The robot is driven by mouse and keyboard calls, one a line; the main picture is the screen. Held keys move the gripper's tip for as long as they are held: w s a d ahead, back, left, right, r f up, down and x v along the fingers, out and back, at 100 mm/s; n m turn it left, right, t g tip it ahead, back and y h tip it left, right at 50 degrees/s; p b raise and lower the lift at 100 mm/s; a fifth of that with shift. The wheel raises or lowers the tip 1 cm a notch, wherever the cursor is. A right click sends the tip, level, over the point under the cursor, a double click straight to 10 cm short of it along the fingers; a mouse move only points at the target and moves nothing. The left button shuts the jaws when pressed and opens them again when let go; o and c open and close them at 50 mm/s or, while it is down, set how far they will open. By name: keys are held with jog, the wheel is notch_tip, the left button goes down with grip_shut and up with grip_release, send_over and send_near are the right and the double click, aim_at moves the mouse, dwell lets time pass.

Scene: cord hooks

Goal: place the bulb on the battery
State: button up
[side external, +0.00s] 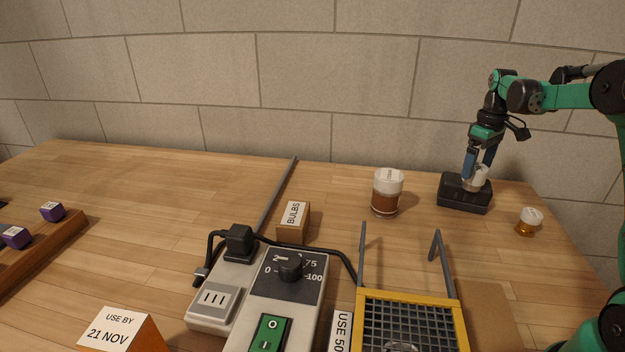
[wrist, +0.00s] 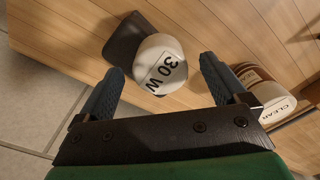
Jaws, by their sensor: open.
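A white round piece marked "30 W" (wrist: 163,68), which looks like the bulb, stands on a black block (side external: 464,197) at the back right of the table. The block looks like the battery and also shows as a dark shape in the wrist view (wrist: 124,45). In the side view the white piece (side external: 480,183) sits on the block's top, partly hidden by a finger. My gripper (side external: 478,168) is open above the block, pointing down, its blue fingers on either side of the white piece. I cannot tell whether either finger touches it.
A brown jar with a white lid (side external: 387,194) stands left of the block. A small amber jar (side external: 529,222) stands to its right. A "BULBS" block (side external: 293,222), a dial unit (side external: 285,275) with a cord and a yellow-framed grille (side external: 410,322) lie nearer the front.

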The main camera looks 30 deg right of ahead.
aim_at(477, 166)
notch_tip(477, 166, up, 11)
jog(key=w+a+t+h, duration=0.1)
jog(key=w+a+t, duration=0.1)
jog(key=a, duration=0.8)
jog(key=s+a+f+t, duration=0.2)
jog(key=s+a+f, duration=0.1)
jog(key=a, duration=0.6)
jog(key=s+a+f+t+y, duration=0.1)
jog(key=s+a+f+t, duration=0.2)
jog(key=a, duration=0.6)
jog(key=shift+s+a+f, duration=0.2)
jog(key=shift+s+f, duration=0.45)
jog(key=shift+s, duration=0.05)
